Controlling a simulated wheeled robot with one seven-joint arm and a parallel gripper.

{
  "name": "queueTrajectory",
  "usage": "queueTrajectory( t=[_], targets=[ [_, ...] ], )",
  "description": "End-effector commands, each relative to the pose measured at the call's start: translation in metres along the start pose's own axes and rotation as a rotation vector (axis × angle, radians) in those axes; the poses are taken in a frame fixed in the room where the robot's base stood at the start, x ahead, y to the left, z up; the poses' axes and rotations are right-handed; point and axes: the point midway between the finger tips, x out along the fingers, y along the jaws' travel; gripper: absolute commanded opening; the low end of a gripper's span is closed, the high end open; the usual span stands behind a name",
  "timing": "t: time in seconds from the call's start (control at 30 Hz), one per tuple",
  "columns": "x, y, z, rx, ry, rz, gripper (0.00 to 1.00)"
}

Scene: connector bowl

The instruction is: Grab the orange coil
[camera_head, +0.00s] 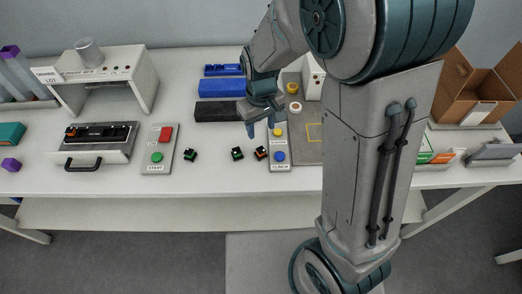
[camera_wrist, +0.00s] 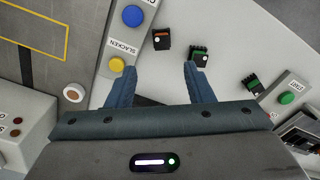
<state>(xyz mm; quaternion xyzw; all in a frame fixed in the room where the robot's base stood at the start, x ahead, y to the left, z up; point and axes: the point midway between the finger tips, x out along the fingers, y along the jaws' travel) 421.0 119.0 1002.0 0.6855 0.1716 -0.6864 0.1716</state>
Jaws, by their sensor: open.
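The orange coil (camera_head: 260,153) is a small dark block with an orange top, on the white table just left of the panel with the blue button. In the wrist view the orange coil (camera_wrist: 162,39) lies beyond the gap between my fingertips, toward the top of the picture. My gripper (camera_head: 261,126) points down above the table, behind the coil. In the wrist view my gripper (camera_wrist: 153,68) has its blue fingers wide apart with nothing between them.
Two similar green-topped coils (camera_head: 237,153) (camera_head: 190,154) lie to the left. The blue-and-yellow-button panel (camera_head: 270,164) stands right beside the orange coil. A START panel (camera_head: 157,149) is farther left. Blue and black bins (camera_head: 220,87) stand behind. The table front is clear.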

Motion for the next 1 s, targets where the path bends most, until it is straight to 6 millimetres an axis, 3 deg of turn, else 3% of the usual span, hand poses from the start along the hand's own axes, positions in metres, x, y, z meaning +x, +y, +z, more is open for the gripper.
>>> queueTrajectory(
  t=[0.2, 0.47, 0.8, 1.0],
  targets=[
    [0.035, 0.0, 0.001, 0.001, -0.002, 0.0, 0.47],
    [0.048, -0.001, 0.001, 0.002, -0.001, 0.0, 0.47],
    [0.087, -0.004, 0.004, 0.001, -0.002, 0.0, 0.47],
    [0.096, -0.004, 0.004, 0.001, 0.001, 0.001, 0.47]
  ],
)
